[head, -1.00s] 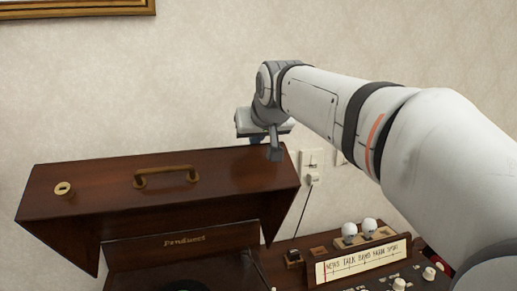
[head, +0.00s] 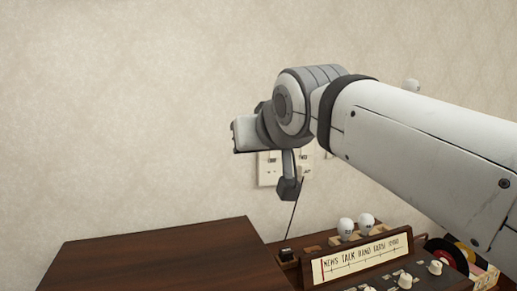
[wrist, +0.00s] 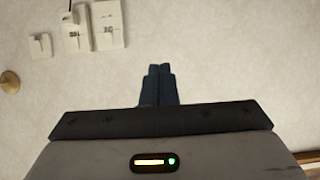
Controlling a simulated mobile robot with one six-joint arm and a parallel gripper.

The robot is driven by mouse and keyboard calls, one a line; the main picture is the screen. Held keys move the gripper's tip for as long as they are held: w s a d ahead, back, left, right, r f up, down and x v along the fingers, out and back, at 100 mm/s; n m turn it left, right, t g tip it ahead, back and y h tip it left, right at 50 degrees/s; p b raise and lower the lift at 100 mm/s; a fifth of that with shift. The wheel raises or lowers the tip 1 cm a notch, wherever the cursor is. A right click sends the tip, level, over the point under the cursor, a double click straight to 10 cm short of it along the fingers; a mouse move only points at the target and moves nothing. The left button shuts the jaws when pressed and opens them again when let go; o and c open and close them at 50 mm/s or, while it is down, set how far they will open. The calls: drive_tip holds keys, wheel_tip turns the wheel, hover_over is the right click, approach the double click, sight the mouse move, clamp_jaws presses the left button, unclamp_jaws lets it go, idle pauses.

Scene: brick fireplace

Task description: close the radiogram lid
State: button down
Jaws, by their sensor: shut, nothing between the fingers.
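The radiogram lid (head: 165,262) is a dark brown wooden panel at the lower left of the head view. Its broad flat top shows, sloping little, and its front edge is cut off by the bottom of the picture. I cannot tell whether it rests fully shut. My gripper (head: 288,190) is above and behind the lid's right rear corner, apart from it, with its fingers pointing down and shut on nothing. The shut fingertips also show in the wrist view (wrist: 160,70) against the wall. The lid is not in the wrist view.
The radio dial panel (head: 362,258) with knobs stands right of the lid, with two white bulb-like pieces (head: 356,226) behind it. Records (head: 447,256) are at the far right. Wall sockets (head: 270,170) are behind my gripper, with a cord hanging down.

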drive_tip(key=shift+a, duration=0.1)
idle(0.3)
wheel_tip(320, 180, up, 10)
drive_tip(key=p, duration=0.4)
drive_tip(key=d+f+m+g+h+p, duration=0.1)
drive_tip(key=d+f+g+h+p, duration=0.2)
drive_tip(key=d+f+p, duration=0.5)
drive_tip(key=s+d+f+m+g+h+p, duration=0.2)
drive_tip(key=s+d+f+g+p, duration=0.4)
drive_tip(key=s+d+f+p, duration=0.5)
drive_tip(key=s+f+m+p, duration=0.1)
drive_tip(key=s+p, duration=0.1)
drive_tip(key=s, duration=0.2)
drive_tip(key=shift+d+f+m+p, duration=0.25)
drive_tip(key=shift+d+m+p, duration=0.05)
drive_tip(key=shift+p, duration=0.1)
